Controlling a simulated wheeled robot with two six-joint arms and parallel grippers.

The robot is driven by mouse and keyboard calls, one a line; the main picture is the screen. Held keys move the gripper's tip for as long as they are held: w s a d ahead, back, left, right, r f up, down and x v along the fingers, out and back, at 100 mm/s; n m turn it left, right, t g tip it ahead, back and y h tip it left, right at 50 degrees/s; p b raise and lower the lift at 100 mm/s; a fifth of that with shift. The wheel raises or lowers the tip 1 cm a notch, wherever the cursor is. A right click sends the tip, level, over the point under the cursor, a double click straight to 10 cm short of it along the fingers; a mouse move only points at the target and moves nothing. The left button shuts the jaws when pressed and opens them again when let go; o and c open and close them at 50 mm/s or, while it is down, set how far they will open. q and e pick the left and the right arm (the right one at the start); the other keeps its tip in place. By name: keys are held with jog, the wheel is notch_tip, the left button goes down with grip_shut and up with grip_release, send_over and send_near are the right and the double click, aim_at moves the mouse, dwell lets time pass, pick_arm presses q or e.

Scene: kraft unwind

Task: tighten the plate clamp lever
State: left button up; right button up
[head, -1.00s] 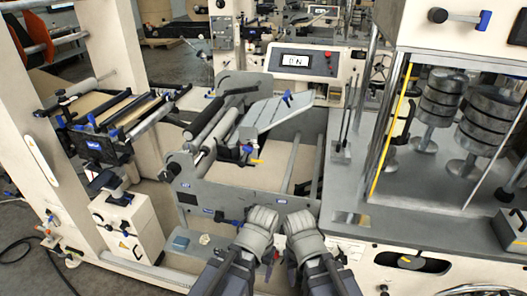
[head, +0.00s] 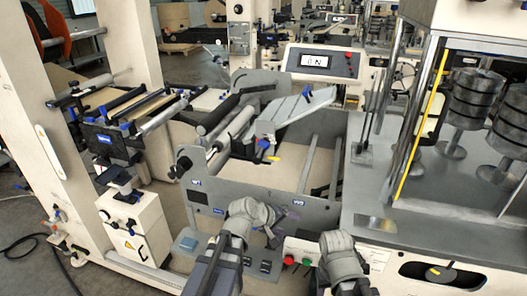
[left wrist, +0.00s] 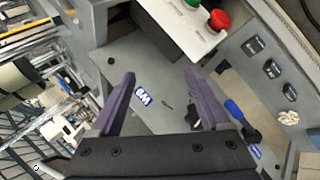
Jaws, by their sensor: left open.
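A blue-handled lever (left wrist: 238,115) on a dark pivot sits at the grey side plate (left wrist: 150,60), just right of my gripper's right finger in the left wrist view. I take it to be the clamp lever; my left wrist seems to hide it in the head view. My left gripper (head: 268,236) is open and empty in front of the machine's side plate (head: 245,203). Its two purple fingers (left wrist: 160,76) stand apart over the plate, with the lever outside them. My right gripper (head: 338,245) is low at centre right; its jaws are hidden.
A panel with red and green buttons (left wrist: 208,15) is close to my left fingers. Another blue lever (head: 307,91) sits on the tilted grey plate (head: 290,110). Rollers (head: 228,130) lie behind. A grey bench with stacked metal weights (head: 475,95) is at the right.

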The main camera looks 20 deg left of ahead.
pick_arm(q)
jog(key=w+a+r+n+t+h, duration=0.1)
jog(key=w+a+r+n+t, duration=0.1)
jog(key=w+r+n+t, duration=0.4)
jog(key=n+t+y, duration=0.5)
jog(key=n+y, duration=0.1)
jog(key=n, duration=1.2)
send_near(263, 146)
jog(key=w, duration=0.2)
jog(key=shift+w+d, duration=0.15)
jog(key=shift+w, duration=3.65)
jog(key=shift+s, duration=0.1)
grip_shut()
